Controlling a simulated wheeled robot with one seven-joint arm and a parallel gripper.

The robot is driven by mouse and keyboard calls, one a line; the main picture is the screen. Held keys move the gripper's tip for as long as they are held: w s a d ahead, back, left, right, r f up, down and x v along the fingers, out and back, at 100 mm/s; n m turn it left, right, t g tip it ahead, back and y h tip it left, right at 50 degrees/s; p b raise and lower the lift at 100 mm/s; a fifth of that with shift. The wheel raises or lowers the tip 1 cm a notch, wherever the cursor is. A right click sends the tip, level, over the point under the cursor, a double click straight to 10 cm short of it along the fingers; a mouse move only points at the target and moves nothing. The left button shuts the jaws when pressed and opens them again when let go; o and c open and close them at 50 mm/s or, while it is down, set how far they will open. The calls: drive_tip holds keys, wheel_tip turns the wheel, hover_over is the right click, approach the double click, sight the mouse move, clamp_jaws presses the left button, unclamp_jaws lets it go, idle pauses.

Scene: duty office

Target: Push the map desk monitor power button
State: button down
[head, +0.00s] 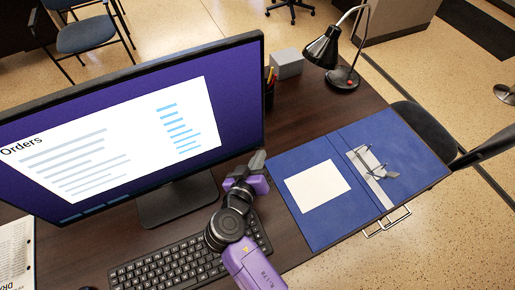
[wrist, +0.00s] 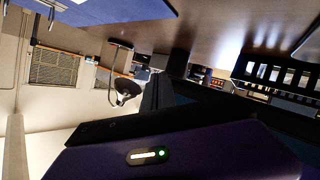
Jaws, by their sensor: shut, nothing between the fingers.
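The monitor (head: 150,130) stands on the desk in the head view. Its screen is lit, with a white page headed "Orders" on purple. My gripper (head: 257,161) is at the lower right of the monitor, just past its right edge in the picture. Its fingers are closed together with nothing between them. The gripper's dark fingers also show in the wrist view (wrist: 157,95). I cannot tell whether they touch the monitor. I cannot make out the power button in either view.
A keyboard (head: 175,268) lies below my gripper. An open blue binder (head: 317,226) lies to the right. A black desk lamp (head: 343,78), a grey box (head: 286,64) and a pencil cup (head: 269,88) stand behind. Bare desk (head: 310,115) shows between lamp and binder.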

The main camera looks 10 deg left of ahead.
drive_tip(key=shift+w, duration=0.15)
idle(0.3)
drive_tip(key=shift+s+d, duration=0.3)
drive_tip(key=shift+s, duration=0.2)
drive_tip(key=s+d+p, duration=0.1)
drive_tip(key=s+d, duration=0.2)
drive_tip(key=s, duration=0.2)
drive_tip(key=shift+d+r, duration=0.2)
drive_tip(key=shift+r, duration=0.05)
idle(0.6)
